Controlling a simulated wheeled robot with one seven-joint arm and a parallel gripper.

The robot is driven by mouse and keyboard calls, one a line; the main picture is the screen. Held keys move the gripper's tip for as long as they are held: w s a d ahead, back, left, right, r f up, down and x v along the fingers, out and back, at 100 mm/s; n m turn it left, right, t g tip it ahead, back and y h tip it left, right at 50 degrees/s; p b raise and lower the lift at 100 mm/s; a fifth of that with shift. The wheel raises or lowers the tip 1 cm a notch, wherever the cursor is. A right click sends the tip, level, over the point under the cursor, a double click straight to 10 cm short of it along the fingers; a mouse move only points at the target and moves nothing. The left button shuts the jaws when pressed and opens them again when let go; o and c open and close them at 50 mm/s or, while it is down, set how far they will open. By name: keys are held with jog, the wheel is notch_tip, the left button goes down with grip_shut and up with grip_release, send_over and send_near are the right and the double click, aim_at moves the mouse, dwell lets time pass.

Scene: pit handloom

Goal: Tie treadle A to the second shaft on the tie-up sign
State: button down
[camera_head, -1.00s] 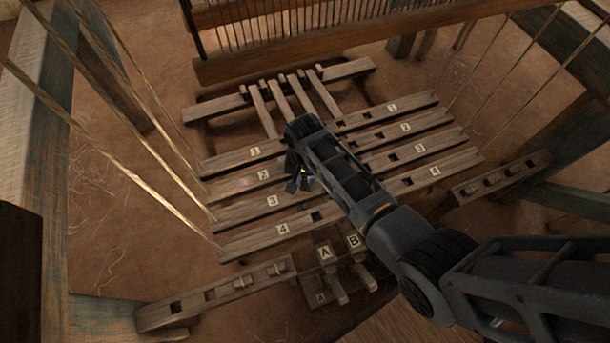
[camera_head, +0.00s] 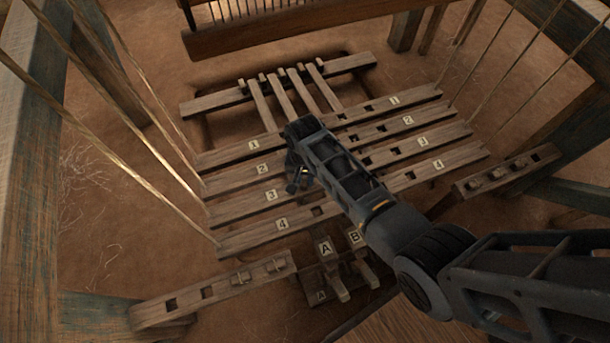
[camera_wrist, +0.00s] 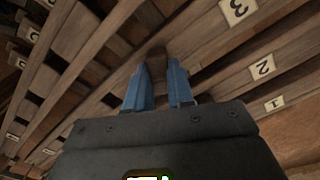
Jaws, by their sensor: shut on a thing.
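Treadle A (camera_head: 327,252) carries a letter A plate at the bottom centre, beside treadle B (camera_head: 356,240). The second shaft's bar (camera_head: 228,179) is the slatted bar with number 2 plates at both ends. It runs between bars 1 and 3, with square holes along it. My gripper (camera_head: 297,184) is over the middle of the bars, left of centre. In the wrist view its blue fingers (camera_wrist: 159,88) are shut on a small brown piece, probably a wooden peg (camera_wrist: 157,68), seen poorly against the wood. The tie-up sign is not in view.
Bar 1 (camera_head: 222,155), bar 3 (camera_head: 232,205) and bar 4 (camera_head: 248,233) lie parallel. A peg rack (camera_head: 225,286) at lower left has empty holes and pegs; another rack (camera_head: 515,168) is at right. Slanting cords (camera_head: 140,150) and posts flank the bars.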

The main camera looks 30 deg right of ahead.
aim_at(305, 179)
jog(key=c, duration=0.9)
grip_release()
jog(key=shift+r, duration=0.1)
notch_tip(305, 179, up, 8)
jog(key=p, duration=0.3)
jog(key=shift+f, duration=0.2)
jog(key=shift+r, duration=0.1)
notch_tip(305, 179, up, 7)
jog(key=p, duration=0.7)
